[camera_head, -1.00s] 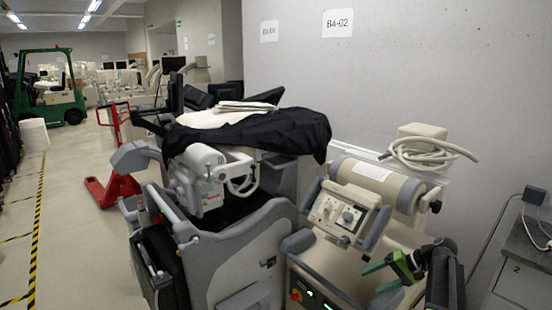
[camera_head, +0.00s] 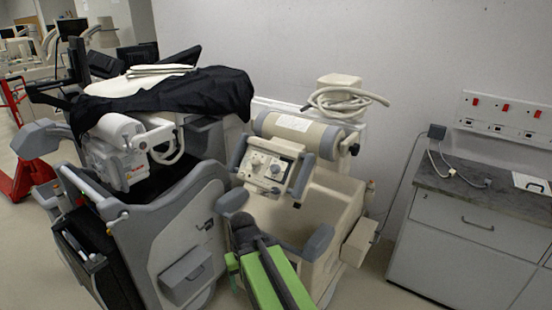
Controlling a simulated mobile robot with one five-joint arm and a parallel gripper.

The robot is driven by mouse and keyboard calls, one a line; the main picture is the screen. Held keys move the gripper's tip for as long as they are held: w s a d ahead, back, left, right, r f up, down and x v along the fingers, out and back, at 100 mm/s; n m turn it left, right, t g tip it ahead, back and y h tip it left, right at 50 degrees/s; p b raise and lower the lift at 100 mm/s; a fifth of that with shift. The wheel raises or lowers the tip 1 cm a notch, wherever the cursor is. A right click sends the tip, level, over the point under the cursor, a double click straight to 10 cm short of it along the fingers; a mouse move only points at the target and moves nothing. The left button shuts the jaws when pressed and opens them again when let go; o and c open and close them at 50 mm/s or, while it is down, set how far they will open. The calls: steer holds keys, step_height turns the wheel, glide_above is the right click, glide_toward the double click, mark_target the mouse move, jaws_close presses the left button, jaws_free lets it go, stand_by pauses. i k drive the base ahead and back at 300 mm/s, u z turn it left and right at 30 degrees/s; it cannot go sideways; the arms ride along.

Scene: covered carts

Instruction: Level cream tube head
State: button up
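The cream tube head, as I take it, is the cream cylinder (camera_head: 325,138) with grey ends on the cream cart (camera_head: 335,205). A cream control box (camera_head: 268,168) with knobs and grey side handles is in front of it and looks tilted. I cannot tell exactly how far the head is from level. My gripper (camera_head: 268,282) is green and lies low in front of the cart, below the control box and apart from it. It looks empty. Its fingers are seen nearly end-on and cut by the lower edge, so their opening is unclear.
A grey cart (camera_head: 165,235) under a black cover (camera_head: 185,97) stands close on the left. A coiled cable (camera_head: 335,98) lies on top behind the cylinder. A grey cabinet (camera_head: 465,235) is on the right. A little floor shows between cabinet and cream cart.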

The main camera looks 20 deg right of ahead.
mark_target(291, 143)
steer(key=u, duration=5.15)
steer(key=i, duration=0.1)
steer(key=z, duration=2.6)
steer(key=k, duration=0.9)
steer(key=z, duration=1.1)
steer(key=i, duration=1)
steer(key=u, duration=0.1)
